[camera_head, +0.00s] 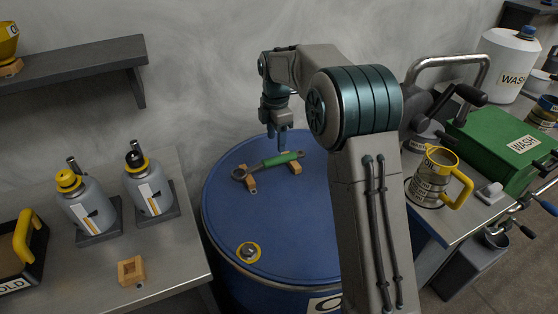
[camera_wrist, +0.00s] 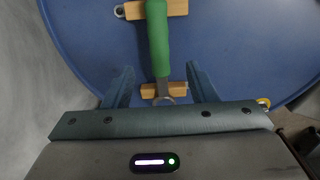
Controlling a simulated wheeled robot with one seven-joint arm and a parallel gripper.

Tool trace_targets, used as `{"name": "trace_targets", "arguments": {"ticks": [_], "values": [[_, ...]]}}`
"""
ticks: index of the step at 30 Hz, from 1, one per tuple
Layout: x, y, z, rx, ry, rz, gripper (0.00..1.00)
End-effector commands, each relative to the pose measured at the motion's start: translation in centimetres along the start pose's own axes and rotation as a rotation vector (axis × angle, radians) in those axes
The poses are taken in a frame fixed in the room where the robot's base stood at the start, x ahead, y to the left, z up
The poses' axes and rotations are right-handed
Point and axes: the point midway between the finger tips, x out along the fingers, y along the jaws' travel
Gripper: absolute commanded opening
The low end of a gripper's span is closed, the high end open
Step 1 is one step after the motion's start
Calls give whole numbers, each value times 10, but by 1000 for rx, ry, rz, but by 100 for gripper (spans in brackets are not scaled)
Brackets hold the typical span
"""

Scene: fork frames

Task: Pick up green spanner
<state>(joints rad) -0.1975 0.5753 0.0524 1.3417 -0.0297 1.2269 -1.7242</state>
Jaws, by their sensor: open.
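The green spanner (camera_head: 281,159) lies across two small wooden blocks on top of a blue drum (camera_head: 225,218). Its handle is green and its metal ring end points left in the head view. In the wrist view the green handle (camera_wrist: 158,38) runs up and down the middle of the picture. My gripper (camera_head: 282,146) hangs over the drum, close to the spanner's green part. In the wrist view the two fingers (camera_wrist: 160,88) are apart, one on each side of the spanner, with nothing held. I cannot tell how far above the spanner the fingertips are.
A wooden block (camera_head: 250,184) supports the ring end and another (camera_head: 294,167) the handle. A yellow-ringed cap (camera_head: 248,252) sits on the drum's front. Metal tables flank the drum: bottles (camera_head: 149,185) left, a mug (camera_head: 433,178) and green box (camera_head: 500,140) right.

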Motion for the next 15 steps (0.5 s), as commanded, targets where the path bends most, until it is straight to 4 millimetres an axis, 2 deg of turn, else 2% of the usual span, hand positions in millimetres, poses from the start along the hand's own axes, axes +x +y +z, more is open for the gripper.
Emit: {"name": "trace_targets", "arguments": {"ticks": [3, 10, 15], "values": [[16, 0, 2, 4, 0, 0, 52], [33, 0, 2, 6, 0, -1, 52], [59, 3, 0, 6, -1, -2, 52]]}}
